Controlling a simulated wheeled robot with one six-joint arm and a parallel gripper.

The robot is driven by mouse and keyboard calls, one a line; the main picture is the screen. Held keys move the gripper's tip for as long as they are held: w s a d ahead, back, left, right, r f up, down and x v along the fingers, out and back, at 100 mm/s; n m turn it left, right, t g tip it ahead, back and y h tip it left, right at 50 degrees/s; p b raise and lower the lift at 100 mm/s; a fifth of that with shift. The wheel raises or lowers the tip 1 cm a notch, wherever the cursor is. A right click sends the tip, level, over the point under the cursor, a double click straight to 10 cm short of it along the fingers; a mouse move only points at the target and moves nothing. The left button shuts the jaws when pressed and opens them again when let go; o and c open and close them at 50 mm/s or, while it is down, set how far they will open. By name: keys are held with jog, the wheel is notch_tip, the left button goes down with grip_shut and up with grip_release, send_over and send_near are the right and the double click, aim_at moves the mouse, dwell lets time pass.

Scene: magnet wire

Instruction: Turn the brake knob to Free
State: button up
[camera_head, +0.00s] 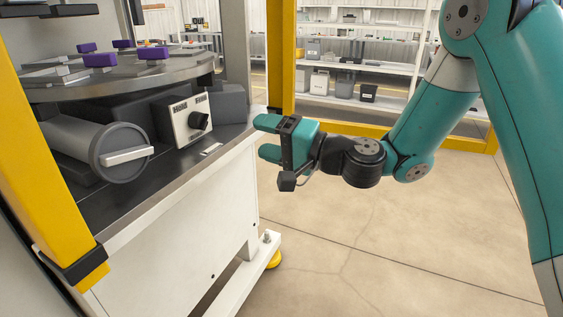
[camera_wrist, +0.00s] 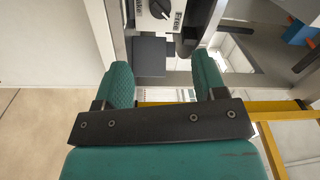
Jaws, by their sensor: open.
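The brake knob (camera_head: 198,120) is black and sits on a pale control panel (camera_head: 180,117) with dark lettering, on the front of the machine. In the wrist view the knob (camera_wrist: 160,9) shows at the top edge, partly cut off, with "Free" printed to its right and another, partly cut-off word to its left. My gripper (camera_head: 262,138) is teal, open and empty. It is to the right of the panel and apart from it. In the wrist view its two fingers (camera_wrist: 164,82) stand apart, below the knob.
A grey cylinder with a white bar handle (camera_head: 126,156) is left of the panel. A round table (camera_head: 120,80) with purple blocks is above. A yellow post (camera_head: 281,60) stands behind the gripper. Shelves (camera_head: 345,95) are at the back. The floor to the right is clear.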

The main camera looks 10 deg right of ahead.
jog(key=shift+b+v, duration=0.9)
jog(key=shift+v, duration=0.55)
jog(key=s+a+f+n+g+h, duration=0.1)
jog(key=s+a+n+g, duration=0.25)
jog(key=s, duration=0.25)
jog(key=s+a+n+g+h, duration=0.1)
jog(key=s+a+n+g, duration=0.1)
jog(key=s+n+g, duration=0.35)
jog(key=s+d+f+n+g+h, duration=0.1)
jog(key=s+d+f+h, duration=0.1)
jog(key=s+d+h, duration=0.35)
jog(key=s+d+f+n+g+h, duration=0.1)
jog(key=s+d+f+n+h, duration=0.1)
jog(key=s, duration=0.6)
notch_tip(320, 180, up, 30)
jog(key=d+p, duration=0.1)
jog(key=p, duration=2.9)
jog(key=shift+s+d+m+h, duration=0.3)
jog(key=shift+d+h, duration=0.05)
jog(key=shift+h, duration=0.1)
